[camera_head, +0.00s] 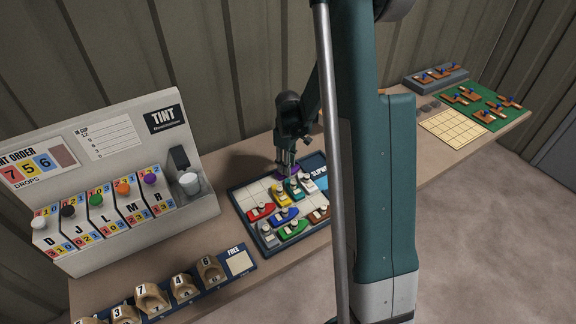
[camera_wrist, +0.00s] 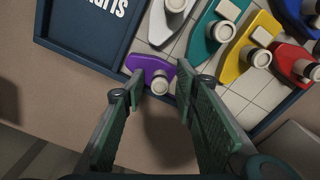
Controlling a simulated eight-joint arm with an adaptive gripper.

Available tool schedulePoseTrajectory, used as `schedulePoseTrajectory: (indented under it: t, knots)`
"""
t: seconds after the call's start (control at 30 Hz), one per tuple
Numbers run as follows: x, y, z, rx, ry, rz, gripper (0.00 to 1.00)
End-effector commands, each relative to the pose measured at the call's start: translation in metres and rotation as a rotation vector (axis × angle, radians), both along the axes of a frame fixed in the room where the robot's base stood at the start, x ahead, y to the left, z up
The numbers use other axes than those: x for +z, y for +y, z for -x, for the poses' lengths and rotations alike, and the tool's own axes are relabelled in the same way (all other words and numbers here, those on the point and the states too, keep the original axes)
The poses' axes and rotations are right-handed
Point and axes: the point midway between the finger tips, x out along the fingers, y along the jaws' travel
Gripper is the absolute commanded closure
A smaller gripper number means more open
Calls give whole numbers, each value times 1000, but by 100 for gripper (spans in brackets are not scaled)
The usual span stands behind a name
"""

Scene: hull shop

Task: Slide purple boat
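The purple boat (camera_wrist: 148,65) lies at the tray's edge in the wrist view, with a round pale post (camera_wrist: 160,83) on it. In the head view a little of the purple boat (camera_head: 287,173) shows beneath my gripper (camera_head: 286,163). My gripper (camera_wrist: 160,82) is open, one finger on each side of the post. A gap seems to show on both sides; contact cannot be told. White (camera_wrist: 168,18), teal (camera_wrist: 208,36), yellow (camera_wrist: 243,58) and red (camera_wrist: 284,58) boats stand in a row beside the purple one on the gridded tray (camera_head: 251,192).
A blue boat (camera_head: 283,216), a green boat (camera_head: 293,228) and others crowd the tray's front. Pale empty cells lie at its left. A tint dispenser (camera_head: 120,180) stands left, a numbered rack (camera_head: 165,293) in front. A green mat (camera_head: 497,105) with small pieces lies far right.

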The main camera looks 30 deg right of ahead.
Motion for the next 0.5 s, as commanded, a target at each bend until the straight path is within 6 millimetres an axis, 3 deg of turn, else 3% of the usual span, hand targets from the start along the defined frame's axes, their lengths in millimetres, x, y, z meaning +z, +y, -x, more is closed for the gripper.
schedulePoseTrajectory:
  t: [0.23, 0.47, 0.5]
  knots:
    - [0, 0, 0, 0, 0, 0, 71]
    - [0, 0, 0, 0, 0, 0, 100]
    - [0, 0, 0, 0, 0, 0, 100]
